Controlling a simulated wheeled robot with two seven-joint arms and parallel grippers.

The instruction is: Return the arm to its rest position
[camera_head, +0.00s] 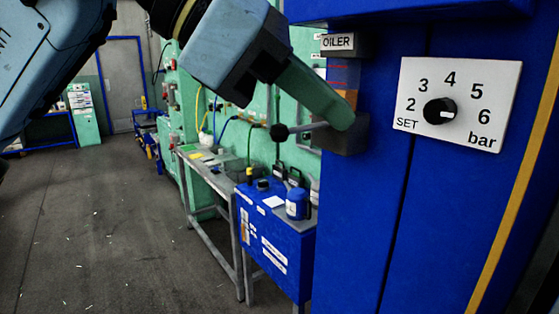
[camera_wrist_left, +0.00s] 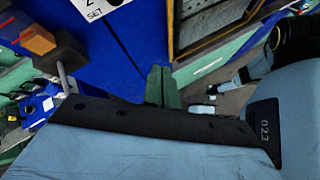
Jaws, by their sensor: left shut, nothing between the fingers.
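My left arm comes in from the upper left in the head view. Its left gripper (camera_head: 343,117) has green fingers pressed together, with nothing between them. The fingertips overlap a dark block (camera_head: 348,138) on the blue press (camera_head: 365,230); I cannot tell whether they touch it. A lever with a black ball knob (camera_head: 279,132) sticks out to the left from that block. In the left wrist view the shut fingers (camera_wrist_left: 160,75) point up the picture, with the lever and block (camera_wrist_left: 60,65) off to their left. The right gripper is not in view.
A white dial plate (camera_head: 455,75) with a black knob (camera_head: 440,111) sits on the press, right of the gripper. A blue cabinet (camera_head: 275,245) with bottles stands below. Open floor (camera_head: 110,230) lies at the left.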

